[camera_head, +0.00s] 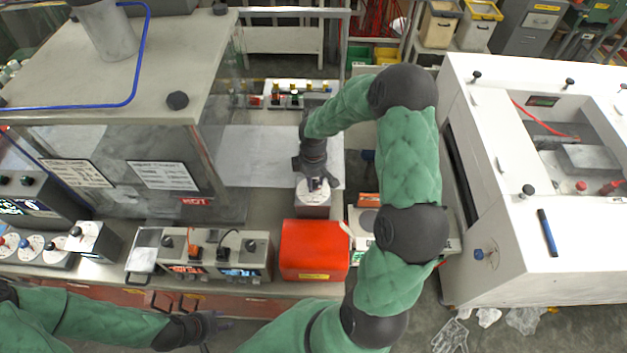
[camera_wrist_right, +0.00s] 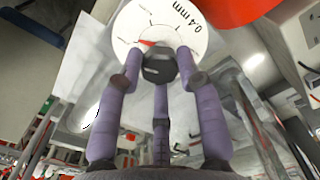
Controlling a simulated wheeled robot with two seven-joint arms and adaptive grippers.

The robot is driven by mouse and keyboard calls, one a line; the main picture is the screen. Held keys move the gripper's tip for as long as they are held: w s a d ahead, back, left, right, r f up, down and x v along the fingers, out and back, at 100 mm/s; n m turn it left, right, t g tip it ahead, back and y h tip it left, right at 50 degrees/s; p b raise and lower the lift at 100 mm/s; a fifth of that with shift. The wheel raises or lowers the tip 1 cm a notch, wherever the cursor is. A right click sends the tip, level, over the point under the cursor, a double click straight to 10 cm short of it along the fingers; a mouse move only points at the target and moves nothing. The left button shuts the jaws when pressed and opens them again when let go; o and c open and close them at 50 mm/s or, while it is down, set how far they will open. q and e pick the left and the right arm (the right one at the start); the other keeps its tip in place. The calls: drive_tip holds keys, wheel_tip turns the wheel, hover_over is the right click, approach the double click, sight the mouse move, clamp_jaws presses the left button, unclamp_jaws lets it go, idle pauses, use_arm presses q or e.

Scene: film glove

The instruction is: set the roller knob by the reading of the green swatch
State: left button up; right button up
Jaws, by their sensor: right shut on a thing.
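My right gripper (camera_head: 316,182) is over a small box with a round white dial (camera_head: 311,196), left of the white machine. In the right wrist view its purple fingers (camera_wrist_right: 158,82) are closed around a dark knob (camera_wrist_right: 158,65) at the dial's centre. A red pointer shows at the knob's left edge, and the white dial face (camera_wrist_right: 140,20) reads "0.4 mm" at its right. My left gripper (camera_head: 208,328) is low at the front, away from the bench items; its fingers are too small to judge. I cannot make out a green swatch in either view.
A red-orange box (camera_head: 314,250) stands just in front of the dial box. A grey instrument with lit displays (camera_head: 216,254) is to its left, beside a glass-sided enclosure (camera_head: 110,70). The large white machine (camera_head: 540,270) is at the right. Pale sheet (camera_head: 262,155) lies behind.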

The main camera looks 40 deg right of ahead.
sight(313, 182)
drive_tip(key=shift+n, duration=0.6)
drive_tip(key=o, duration=1.1)
drive_tip(key=shift+w, duration=0.1)
drive_tip(key=shift+o, duration=0.2)
drive_tip(key=shift+r, duration=0.1)
wheel_tip(313, 182, up, 12)
